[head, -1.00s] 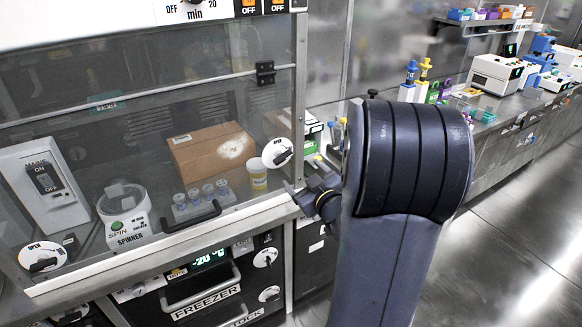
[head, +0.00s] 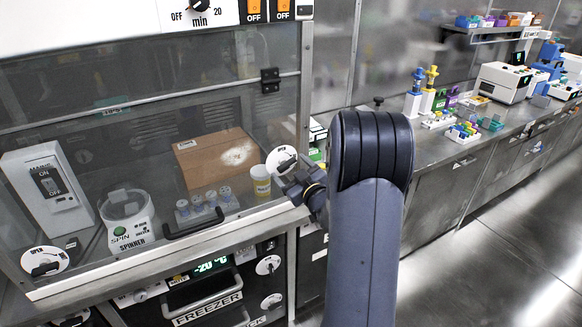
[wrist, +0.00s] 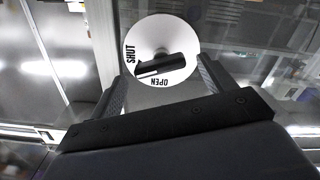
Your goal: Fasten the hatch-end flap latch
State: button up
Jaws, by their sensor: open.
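A round white dial latch (head: 280,158) with a dark handle sits at the right end of the glass-fronted cabinet. In the wrist view the dial (wrist: 148,30) fills the top middle, with SHUT printed at its left and OPEN at its bottom. Its black bar handle (wrist: 167,66) lies nearly level, tilted up to the right. My gripper (wrist: 165,84) is open, one finger on each side of the dial's lower part, with nothing held. In the head view my gripper (head: 290,178) is in front of the dial's lower right and hides part of it. I cannot tell whether the fingers touch.
A second white dial marked OPEN (head: 45,261) sits at the cabinet's lower left. Behind the glass are a cardboard box (head: 216,158), a spinner (head: 127,220) and a yellow-labelled jar (head: 261,181). A freezer drawer (head: 205,300) is below. The floor (head: 490,260) at right is clear.

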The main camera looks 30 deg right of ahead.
jog(key=shift+w, duration=0.3)
jog(key=shift+c, duration=0.6)
jog(key=c, duration=0.9)
jog(key=shift+o, duration=0.2)
jog(key=shift+f+m+b, duration=0.1)
jog(key=shift+m+b, duration=0.45)
jog(key=shift+m, duration=1.65)
jog(key=o, duration=1)
